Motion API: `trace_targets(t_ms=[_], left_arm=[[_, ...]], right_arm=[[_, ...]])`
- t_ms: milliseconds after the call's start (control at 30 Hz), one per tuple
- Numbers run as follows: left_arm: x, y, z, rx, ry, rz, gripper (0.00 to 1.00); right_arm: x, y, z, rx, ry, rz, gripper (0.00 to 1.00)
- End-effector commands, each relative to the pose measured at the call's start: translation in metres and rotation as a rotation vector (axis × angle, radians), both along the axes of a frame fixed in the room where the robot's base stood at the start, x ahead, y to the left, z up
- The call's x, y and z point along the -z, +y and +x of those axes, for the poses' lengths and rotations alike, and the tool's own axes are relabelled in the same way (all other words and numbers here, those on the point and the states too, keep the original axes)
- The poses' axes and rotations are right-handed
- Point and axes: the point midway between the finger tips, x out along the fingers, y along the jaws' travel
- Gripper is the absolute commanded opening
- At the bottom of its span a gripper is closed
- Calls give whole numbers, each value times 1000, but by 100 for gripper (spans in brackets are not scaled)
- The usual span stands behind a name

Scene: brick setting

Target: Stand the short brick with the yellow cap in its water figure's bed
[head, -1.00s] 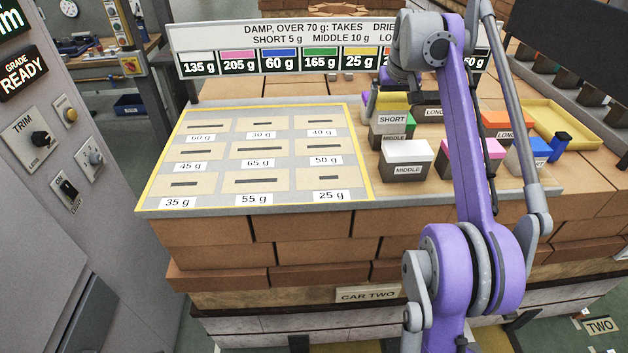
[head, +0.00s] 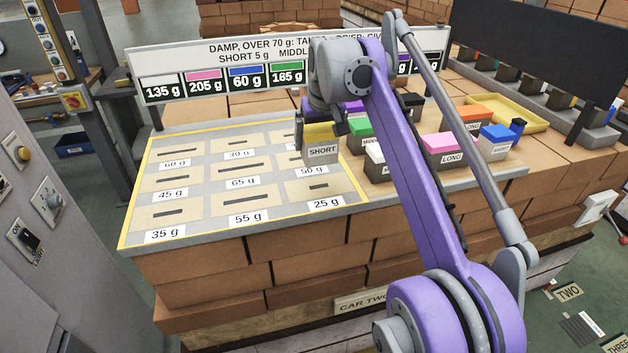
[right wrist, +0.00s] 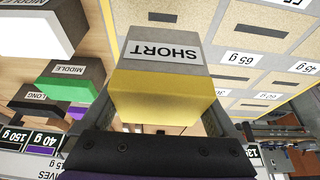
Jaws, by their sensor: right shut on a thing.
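My right gripper (head: 319,124) is shut on the short brick (head: 322,152), a grey block labelled SHORT with a yellow cap. In the right wrist view the brick (right wrist: 165,52) and its yellow cap (right wrist: 160,97) show close up, in front of the beds. In the head view it is upright over the right side of the bed board (head: 208,205), around the 50 g bed. It hides the 40 g bed; I cannot tell its height. The 25 g bed (head: 319,187), with a dark slot, lies bare at the front right corner. My left gripper is out of view.
Right of the board stand bricks with green (head: 360,125), white (head: 375,151), pink (head: 446,142), blue (head: 497,132) and orange (head: 467,112) caps. The sign (head: 200,75) behind lists weights by colour; my arm covers its middle. The visible beds are empty.

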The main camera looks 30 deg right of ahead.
Motion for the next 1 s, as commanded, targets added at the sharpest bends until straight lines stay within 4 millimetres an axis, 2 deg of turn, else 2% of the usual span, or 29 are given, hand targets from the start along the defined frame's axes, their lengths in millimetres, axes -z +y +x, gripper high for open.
trace_targets(t_ms=[33,100,367,533,1000], left_arm=[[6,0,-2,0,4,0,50],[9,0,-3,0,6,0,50],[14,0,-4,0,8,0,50],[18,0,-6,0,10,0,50],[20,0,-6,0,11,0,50]], right_arm=[[14,0,-1,0,1,0,0],[26,0,-1,0,1,0,0],[52,0,0,0,0,1,0],[75,0,0,0,0,1,0],[84,0,0,0,0,0,0]])
